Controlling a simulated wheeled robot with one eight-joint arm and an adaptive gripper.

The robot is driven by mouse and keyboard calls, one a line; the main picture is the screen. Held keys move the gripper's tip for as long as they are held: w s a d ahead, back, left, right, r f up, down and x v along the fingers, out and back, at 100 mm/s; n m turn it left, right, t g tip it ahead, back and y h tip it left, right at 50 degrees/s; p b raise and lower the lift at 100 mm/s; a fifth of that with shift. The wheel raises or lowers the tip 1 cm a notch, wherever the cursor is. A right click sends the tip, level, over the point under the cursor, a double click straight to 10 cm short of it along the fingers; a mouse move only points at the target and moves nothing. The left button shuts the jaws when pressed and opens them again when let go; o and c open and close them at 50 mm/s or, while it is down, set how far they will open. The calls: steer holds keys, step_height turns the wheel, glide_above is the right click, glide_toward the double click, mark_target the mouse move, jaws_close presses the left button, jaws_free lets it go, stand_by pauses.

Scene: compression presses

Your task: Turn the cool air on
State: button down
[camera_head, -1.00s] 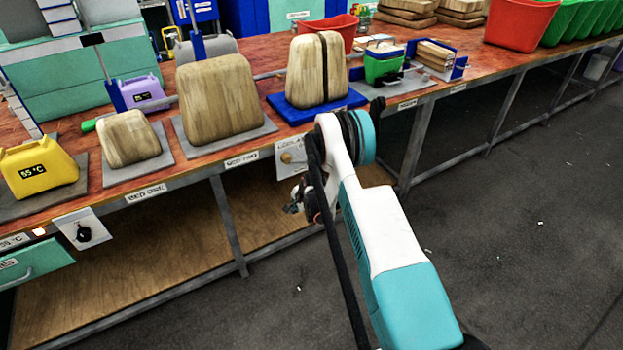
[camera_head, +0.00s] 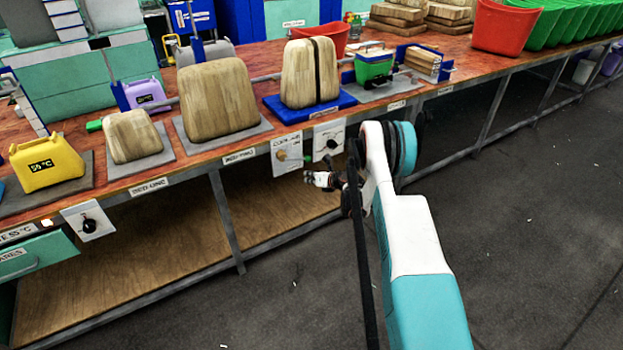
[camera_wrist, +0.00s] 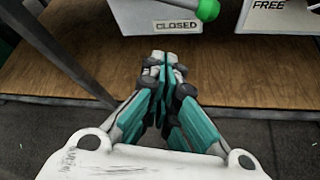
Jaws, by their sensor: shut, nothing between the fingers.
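A white panel (camera_head: 297,166) hangs under the bench edge, with a tan knob (camera_head: 282,155) and a small label that seems to read cool air. Beside it on the right is another white panel with a black knob (camera_head: 331,143). My gripper (camera_head: 310,178) is below these panels, shut and empty. In the wrist view its fingertips (camera_wrist: 161,60) are together, in front of and below a white panel (camera_wrist: 135,16) marked CLOSED. A green-ended part (camera_wrist: 207,10) shows at that panel's upper right. The panel's top is cut off. I see no contact.
A panel marked FREE (camera_wrist: 275,14) is at the wrist view's upper right. The bench (camera_head: 190,150) carries wooden blocks, a blue tray (camera_head: 290,112) and a yellow container (camera_head: 47,165). A bench leg (camera_head: 226,222) and wooden lower shelf (camera_head: 150,255) are below. Floor on the right is clear.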

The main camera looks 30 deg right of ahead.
mark_target(297, 159)
steer(key=b+x, duration=0.3)
steer(key=x, duration=0.4)
steer(key=r, duration=0.1)
steer(key=d+r, duration=0.1)
steer(key=r, duration=0.1)
steer(key=shift+w+d+r, duration=0.2)
steer(key=shift+w+r, duration=0.2)
steer(key=shift+s+r+p, duration=0.1)
steer(key=shift+p, duration=0.2)
